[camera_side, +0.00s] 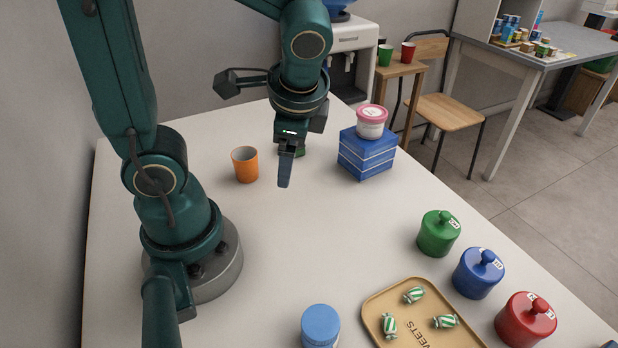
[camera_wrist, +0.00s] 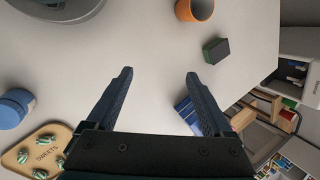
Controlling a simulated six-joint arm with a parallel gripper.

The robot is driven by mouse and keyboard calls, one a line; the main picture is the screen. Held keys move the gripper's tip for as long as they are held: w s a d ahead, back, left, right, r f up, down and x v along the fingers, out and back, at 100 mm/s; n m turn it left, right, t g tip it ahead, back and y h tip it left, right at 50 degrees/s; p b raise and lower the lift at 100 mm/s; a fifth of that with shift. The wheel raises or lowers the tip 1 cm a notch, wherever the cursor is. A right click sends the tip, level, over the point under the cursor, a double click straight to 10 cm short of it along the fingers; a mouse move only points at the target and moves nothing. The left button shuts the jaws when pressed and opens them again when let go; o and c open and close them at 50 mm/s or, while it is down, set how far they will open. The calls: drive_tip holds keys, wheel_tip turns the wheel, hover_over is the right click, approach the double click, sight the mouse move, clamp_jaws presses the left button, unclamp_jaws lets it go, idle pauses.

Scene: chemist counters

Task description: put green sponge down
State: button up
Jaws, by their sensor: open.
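The green sponge (camera_wrist: 215,51) lies on the white counter, near the orange cup (camera_wrist: 194,9) in the wrist view. In the side view the sponge (camera_side: 299,150) is mostly hidden behind my gripper (camera_side: 285,168). The wrist view shows my gripper (camera_wrist: 158,78) with its two fingers wide apart and nothing between them. The sponge lies beyond the fingertips, apart from them.
Green (camera_side: 438,233), blue (camera_side: 478,273) and red (camera_side: 525,319) lidded jars line the right edge. A sweets tray (camera_side: 377,299) and blue-lidded jar (camera_side: 320,325) stand in front. The middle is clear.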

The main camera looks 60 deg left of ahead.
drive_tip(key=s+d+r+n+t+h, duration=0.2)
drive_tip(key=d+r+n+t+h, duration=0.2)
drive_tip(key=d+n+t, duration=0.1)
drive_tip(key=shift+d+r+n+h, duration=0.2)
drive_tip(key=shift+d+n+h, duration=0.1)
drive_tip(key=shift+d+n, duration=0.5)
